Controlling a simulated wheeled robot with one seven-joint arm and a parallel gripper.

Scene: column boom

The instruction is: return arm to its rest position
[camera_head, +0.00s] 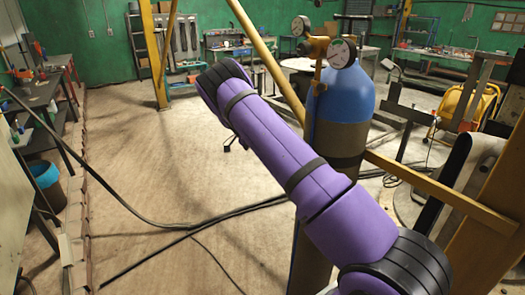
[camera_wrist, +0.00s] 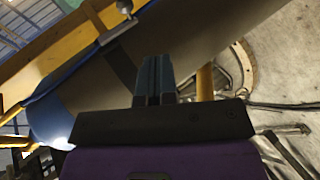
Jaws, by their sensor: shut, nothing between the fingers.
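My purple arm reaches from the lower right up toward the centre left in the head view, and its far end hides my gripper there. In the wrist view my gripper (camera_wrist: 155,78) shows at the centre, its dark fingers side by side with nothing between them. Behind the fingers is a large gas cylinder (camera_wrist: 205,35), seen tilted. In the head view this cylinder (camera_head: 342,105) stands upright with a blue top and gauges (camera_head: 341,53), just behind and right of my arm. I cannot tell the exact gap between arm and cylinder.
A yellow frame bar (camera_head: 440,192) runs beside the cylinder on the right. Cables (camera_head: 185,228) cross the floor. A bench (camera_head: 40,95) and a bin (camera_head: 45,182) stand on the left. The floor (camera_head: 130,150) left of my arm is mostly clear.

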